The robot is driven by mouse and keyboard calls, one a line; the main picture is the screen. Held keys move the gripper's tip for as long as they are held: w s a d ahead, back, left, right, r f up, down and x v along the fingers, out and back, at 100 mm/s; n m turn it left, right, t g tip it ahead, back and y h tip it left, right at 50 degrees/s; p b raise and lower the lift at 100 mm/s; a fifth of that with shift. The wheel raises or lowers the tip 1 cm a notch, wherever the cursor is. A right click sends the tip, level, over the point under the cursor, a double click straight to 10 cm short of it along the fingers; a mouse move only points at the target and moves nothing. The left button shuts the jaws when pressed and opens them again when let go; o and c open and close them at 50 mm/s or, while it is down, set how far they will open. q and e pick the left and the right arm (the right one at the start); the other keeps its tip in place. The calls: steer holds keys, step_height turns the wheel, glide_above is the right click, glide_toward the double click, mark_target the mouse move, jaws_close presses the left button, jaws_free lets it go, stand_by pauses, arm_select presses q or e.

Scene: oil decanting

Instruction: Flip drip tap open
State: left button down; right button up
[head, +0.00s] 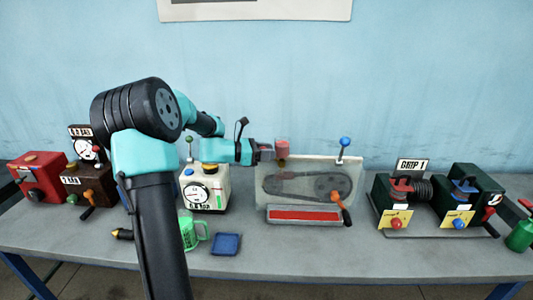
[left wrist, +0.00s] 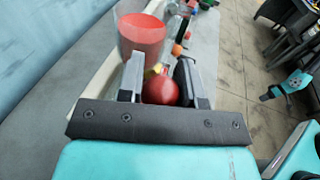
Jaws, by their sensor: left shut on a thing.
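A small cup of red liquid (head: 282,147) stands at the top left of the clear chain case (head: 270,212); the cup (left wrist: 140,38) also shows close up in the left wrist view. My left gripper (head: 268,152) is at the left side of this cup. In the left wrist view a round red knob (left wrist: 160,92) sits between the fingers of my left gripper (left wrist: 160,80), which is shut on it. The tap's stem is mostly hidden. A dark tip with a teal body in the left wrist view looks like my right gripper (left wrist: 267,96); its jaws are unclear.
A blue-knobbed lever (head: 344,143) and an orange crank (head: 340,205) are on the case. A white gauge box (head: 217,172), a green mug (head: 188,234) and a blue tray (head: 226,244) stand left. Green machines (head: 385,187) stand right.

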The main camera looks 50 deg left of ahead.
arm_select(q)
steer(key=c, duration=0.8)
jaws_free()
steer(key=v, duration=1.7)
steer(key=shift+s+a, duration=0.15)
steer(key=shift+s, duration=0.05)
